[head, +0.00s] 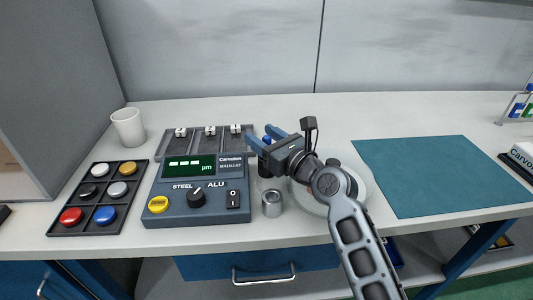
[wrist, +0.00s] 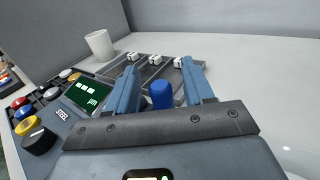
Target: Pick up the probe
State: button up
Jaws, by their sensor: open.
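The probe appears to be the upright dark cylinder with a blue top (head: 266,141), just right of the gauge; the blue top (wrist: 162,95) also shows in the wrist view. My gripper (head: 261,138) is open, its two blue fingers pointing left and away. Contact cannot be told. The probe's lower part is hidden in the wrist view and partly covered by my gripper in the head view.
The gauge (head: 195,216) stands left, with a disc tray (head: 80,228) beside it and a compartment tray (head: 190,148) behind. A metal cup (head: 271,204) stands in front of the probe. A white round dish (head: 312,205) lies under my arm. A white cup (head: 128,127) and teal mat (head: 440,175) flank these.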

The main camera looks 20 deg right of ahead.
jog(key=shift+w+a, duration=0.15)
jog(key=shift+w, duration=0.4)
grip_shut()
